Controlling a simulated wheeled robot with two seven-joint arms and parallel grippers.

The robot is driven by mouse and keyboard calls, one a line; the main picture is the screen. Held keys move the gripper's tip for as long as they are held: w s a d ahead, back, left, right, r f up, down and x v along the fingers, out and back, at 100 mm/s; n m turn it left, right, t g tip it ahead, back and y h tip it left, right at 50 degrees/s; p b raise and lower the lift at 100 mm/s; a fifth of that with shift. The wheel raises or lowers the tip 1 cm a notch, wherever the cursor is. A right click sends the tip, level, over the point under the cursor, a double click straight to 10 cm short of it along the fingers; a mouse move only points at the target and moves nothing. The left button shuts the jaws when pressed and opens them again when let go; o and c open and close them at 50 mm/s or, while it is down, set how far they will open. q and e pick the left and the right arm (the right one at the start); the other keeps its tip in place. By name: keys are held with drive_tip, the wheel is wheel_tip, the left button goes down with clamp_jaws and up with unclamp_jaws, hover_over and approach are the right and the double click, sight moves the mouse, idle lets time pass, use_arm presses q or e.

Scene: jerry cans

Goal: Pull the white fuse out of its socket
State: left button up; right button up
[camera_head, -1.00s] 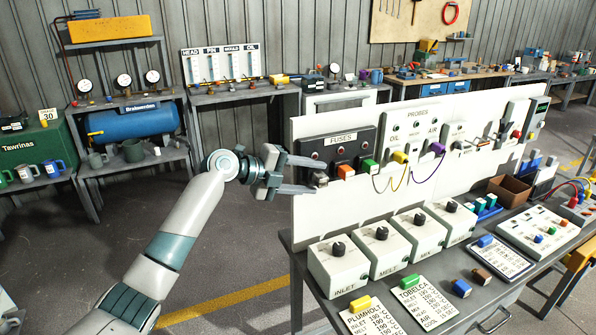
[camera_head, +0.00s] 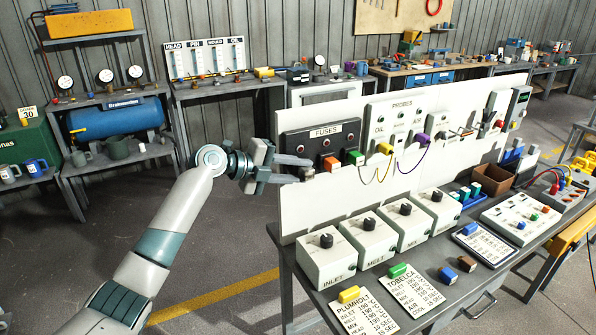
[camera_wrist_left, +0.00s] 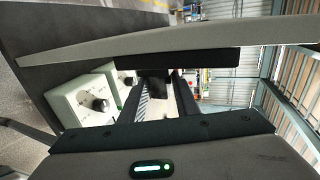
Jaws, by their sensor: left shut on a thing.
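The fuse panel (camera_head: 322,140) is a dark plate marked FUSES on the white upright board. An orange fuse (camera_head: 331,163) and a green fuse (camera_head: 354,157) sit in its lower row. My left gripper (camera_head: 306,171) is at the left end of that row. Its fingers are closed on a small block there, which I take as the white fuse; the fingertips mostly hide it, and I cannot tell if it is still seated. In the left wrist view a dark part (camera_wrist_left: 155,85) shows between the fingers. My right gripper is out of view.
Control boxes with black knobs (camera_head: 327,258) stand on the bench below the board. A probes panel (camera_head: 402,120) with yellow and purple plugs is to the right. Label cards and coloured blocks lie in front. The floor left of the bench is clear.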

use_arm(q)
drive_tip(key=shift+s+d+f+b, duration=0.25)
drive_tip(key=shift+s+b, duration=0.05)
clamp_jaws()
drive_tip(key=shift+s+d, duration=0.15)
drive_tip(key=shift+s, duration=0.1)
drive_tip(key=shift+s+d+f, duration=0.1)
drive_tip(key=shift+s, duration=0.1)
drive_tip(key=shift+s+d, duration=0.1)
drive_tip(key=shift+s+d+r, duration=0.15)
drive_tip(key=shift+s+d, duration=0.2)
drive_tip(key=shift+s, duration=0.25)
drive_tip(key=shift+s+d+r, duration=0.15)
drive_tip(key=shift+s+d, duration=0.15)
drive_tip(key=shift+s, duration=0.3)
drive_tip(key=shift+s, duration=0.1)
drive_tip(key=shift+s+d+r, duration=0.1)
drive_tip(key=shift+s+d, duration=0.05)
drive_tip(key=shift+s, duration=0.1)
